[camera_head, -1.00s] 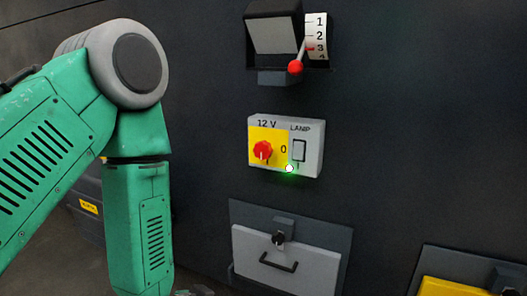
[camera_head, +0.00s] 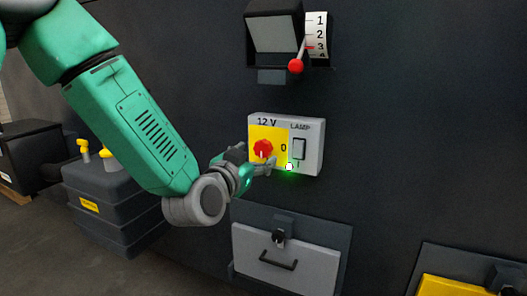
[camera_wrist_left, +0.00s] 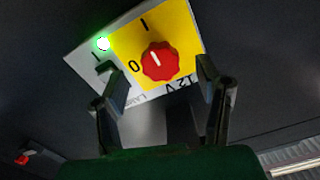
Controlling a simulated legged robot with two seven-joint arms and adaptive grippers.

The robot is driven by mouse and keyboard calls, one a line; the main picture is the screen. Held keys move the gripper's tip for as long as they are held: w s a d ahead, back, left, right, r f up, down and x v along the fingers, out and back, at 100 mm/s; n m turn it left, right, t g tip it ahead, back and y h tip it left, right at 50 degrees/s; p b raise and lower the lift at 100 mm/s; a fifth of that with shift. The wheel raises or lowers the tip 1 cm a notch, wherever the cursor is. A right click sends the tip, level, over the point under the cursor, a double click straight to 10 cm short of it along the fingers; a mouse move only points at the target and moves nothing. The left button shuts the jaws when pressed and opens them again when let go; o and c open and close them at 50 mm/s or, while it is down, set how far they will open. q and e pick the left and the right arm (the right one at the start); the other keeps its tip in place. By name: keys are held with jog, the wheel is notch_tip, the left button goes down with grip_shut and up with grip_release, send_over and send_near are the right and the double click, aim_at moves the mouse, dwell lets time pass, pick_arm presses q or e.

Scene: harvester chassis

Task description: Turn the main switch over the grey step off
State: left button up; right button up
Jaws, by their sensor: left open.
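The main switch is a red knob (camera_head: 263,149) on the yellow half of a grey switch box marked 12 V, above a grey panel (camera_head: 285,262). Its white mark points down in the head view; in the left wrist view the knob (camera_wrist_left: 158,63) has its mark toward the I, away from the 0. A small lamp (camera_head: 289,167) on the box glows green, also in the wrist view (camera_wrist_left: 102,44). My left gripper (camera_head: 256,159) is open at the box, fingers to either side of the knob; in the wrist view (camera_wrist_left: 160,72) gaps show between fingers and knob. My right gripper is out of view.
A black rocker marked LAMP (camera_head: 299,149) sits right beside the knob. A lever with a red ball (camera_head: 295,66) juts out above the box. A dark tank with yellow caps (camera_head: 112,205) stands at left. A yellow part (camera_head: 450,290) is at lower right.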

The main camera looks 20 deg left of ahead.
aim_at(261, 151)
pick_arm(q)
jog(key=shift+w+d, duration=0.1)
jog(key=shift+w, duration=2.2)
jog(key=c, duration=1.2)
